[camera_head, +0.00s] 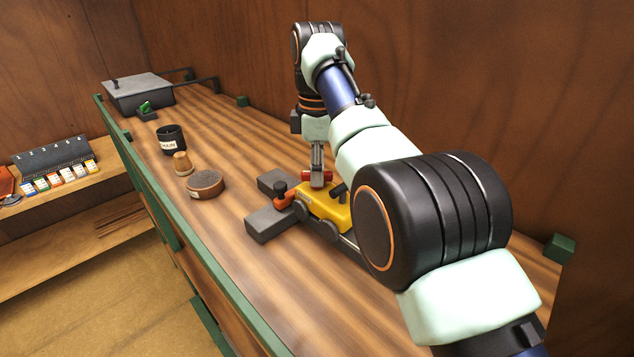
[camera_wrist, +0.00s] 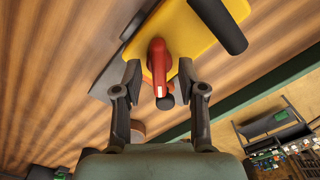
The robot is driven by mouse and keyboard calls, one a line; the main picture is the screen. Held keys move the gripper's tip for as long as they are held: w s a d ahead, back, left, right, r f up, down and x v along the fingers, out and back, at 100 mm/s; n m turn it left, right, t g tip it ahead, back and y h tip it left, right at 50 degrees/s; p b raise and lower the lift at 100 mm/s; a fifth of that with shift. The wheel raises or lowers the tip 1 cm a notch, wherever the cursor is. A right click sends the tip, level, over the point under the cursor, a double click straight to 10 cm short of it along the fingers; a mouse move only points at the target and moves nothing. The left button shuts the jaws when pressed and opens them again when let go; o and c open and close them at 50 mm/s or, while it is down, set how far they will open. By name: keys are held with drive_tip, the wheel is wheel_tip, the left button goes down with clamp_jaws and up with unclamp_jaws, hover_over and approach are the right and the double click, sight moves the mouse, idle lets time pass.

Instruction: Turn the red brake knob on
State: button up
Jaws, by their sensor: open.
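The yellow mower lift (camera_head: 328,207) sits on the wooden bench, with dark grey blocks beside it. A red knob (camera_head: 307,176) is on its far side, partly hidden by my gripper (camera_head: 318,183), which points down over it. In the wrist view, a red knob (camera_wrist: 158,58) stands over the yellow body (camera_wrist: 187,42), between the two fingertips of my gripper (camera_wrist: 159,72). The fingers are open, with gaps on both sides of the red part. A second orange-red part with a black top (camera_head: 281,190) is on the lift's left side in the head view.
A black handle (camera_head: 339,192) rises from the lift close to my gripper. A round brown-topped tin (camera_head: 205,184), a small wooden piece (camera_head: 182,163) and a black cup (camera_head: 171,139) stand to the left. A grey box (camera_head: 138,94) is at the far end. A wooden wall borders the right.

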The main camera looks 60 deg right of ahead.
clamp_jaws()
drive_tip(key=shift+m, duration=0.3)
drive_tip(key=m, duration=0.3)
drive_tip(key=shift+m, duration=0.3)
drive_tip(key=m, duration=0.4)
drive_tip(key=shift+m, duration=0.3)
drive_tip(key=m, duration=0.9)
